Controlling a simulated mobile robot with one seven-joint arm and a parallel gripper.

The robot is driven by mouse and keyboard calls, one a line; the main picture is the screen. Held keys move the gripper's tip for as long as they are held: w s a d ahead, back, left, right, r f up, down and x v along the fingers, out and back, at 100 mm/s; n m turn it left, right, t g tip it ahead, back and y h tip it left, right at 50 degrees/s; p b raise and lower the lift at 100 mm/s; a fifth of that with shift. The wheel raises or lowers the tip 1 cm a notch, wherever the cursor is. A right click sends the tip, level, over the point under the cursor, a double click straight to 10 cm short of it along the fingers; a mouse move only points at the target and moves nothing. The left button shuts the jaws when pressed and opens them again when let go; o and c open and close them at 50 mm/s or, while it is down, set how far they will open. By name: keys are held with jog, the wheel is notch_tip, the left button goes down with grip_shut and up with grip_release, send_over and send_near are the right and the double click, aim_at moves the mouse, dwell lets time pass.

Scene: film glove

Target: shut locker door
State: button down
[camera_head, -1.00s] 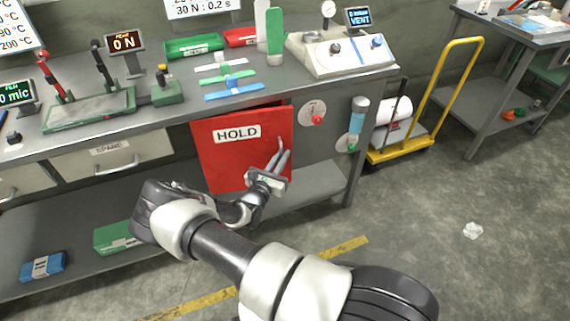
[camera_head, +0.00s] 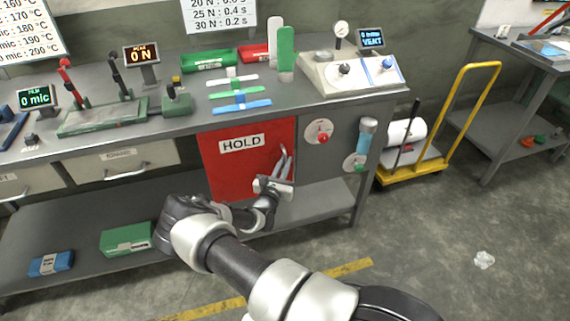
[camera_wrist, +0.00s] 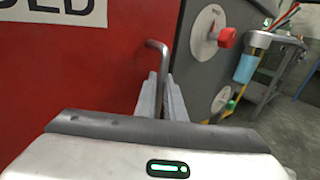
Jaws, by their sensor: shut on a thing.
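The red locker door (camera_head: 225,174) with a white HOLD label sits under the bench top and looks nearly or fully flush with the grey front panel. It fills the left of the wrist view (camera_wrist: 70,65). Its bent metal handle (camera_wrist: 153,52) is near the door's right edge. My gripper (camera_head: 283,168) is at this handle, its two fingers closed around it in the wrist view (camera_wrist: 162,100). The fingers hide the handle's lower part. Whether a thin gap is left at the door edge I cannot tell.
A lower shelf (camera_head: 85,228) holds a green box (camera_head: 126,238). A yellow cart (camera_head: 411,172) stands to the right. The floor in front is open.

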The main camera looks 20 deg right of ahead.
jog(key=shift+w+r, duration=0.15)
jog(key=shift+w, duration=0.05)
jog(key=c, duration=2.1)
grip_release()
jog(key=p+v, duration=0.2)
jog(key=v, duration=1.5)
jog(key=shift+s, duration=0.3)
